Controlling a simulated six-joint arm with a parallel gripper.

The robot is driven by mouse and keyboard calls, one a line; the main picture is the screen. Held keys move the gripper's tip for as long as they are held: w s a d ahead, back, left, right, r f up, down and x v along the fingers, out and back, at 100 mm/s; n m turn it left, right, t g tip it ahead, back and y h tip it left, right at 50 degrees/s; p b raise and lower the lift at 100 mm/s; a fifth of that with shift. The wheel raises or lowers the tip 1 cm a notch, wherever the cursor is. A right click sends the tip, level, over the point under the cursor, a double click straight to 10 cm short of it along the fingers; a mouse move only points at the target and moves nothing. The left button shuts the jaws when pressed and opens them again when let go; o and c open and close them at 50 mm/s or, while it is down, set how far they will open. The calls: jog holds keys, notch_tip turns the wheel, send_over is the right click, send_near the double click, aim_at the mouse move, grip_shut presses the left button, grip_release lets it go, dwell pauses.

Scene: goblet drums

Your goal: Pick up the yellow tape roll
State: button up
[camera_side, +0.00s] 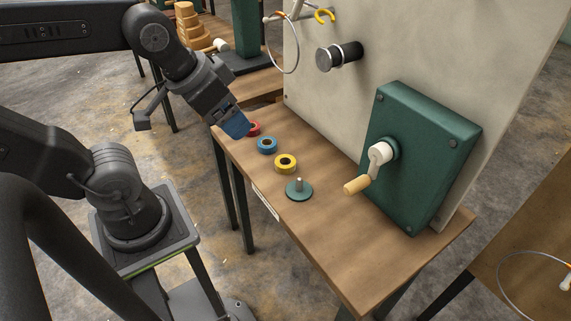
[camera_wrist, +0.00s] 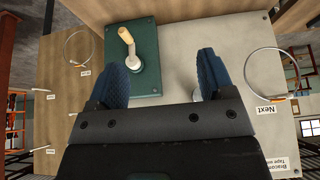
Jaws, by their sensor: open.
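The yellow tape roll (camera_side: 286,163) lies flat on the wooden table (camera_side: 330,232). It sits between a blue tape roll (camera_side: 267,145) and a green round base with a short upright peg (camera_side: 299,190). A red tape roll (camera_side: 254,128) lies at the far end of the row, partly hidden by my gripper. My gripper (camera_side: 238,126) is above the table's far left end, near the red roll and apart from the yellow one. In the wrist view my gripper (camera_wrist: 160,82) has its two blue fingers wide apart with nothing between them. No tape roll shows there.
An upright pale panel (camera_side: 330,90) stands along the table's back edge. It carries a green box (camera_side: 420,150) with a crank handle (camera_side: 368,174) jutting over the table, and a dark cylinder (camera_side: 338,56). The table's front right part is clear.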

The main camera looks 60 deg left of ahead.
jog(key=shift+o, duration=1.2)
jog(key=m+g+y, duration=0.3)
jog(key=m+g, duration=0.1)
jog(key=m, duration=1.8)
send_over(285, 160)
jog(key=s+d, duration=0.2)
jog(key=d, duration=0.3)
notch_tip(285, 160, down, 16)
jog(key=shift+m, duration=0.3)
jog(key=x, duration=1.3)
jog(key=shift+s+f, duration=0.35)
jog(key=shift+f, duration=0.05)
jog(key=c, duration=1)
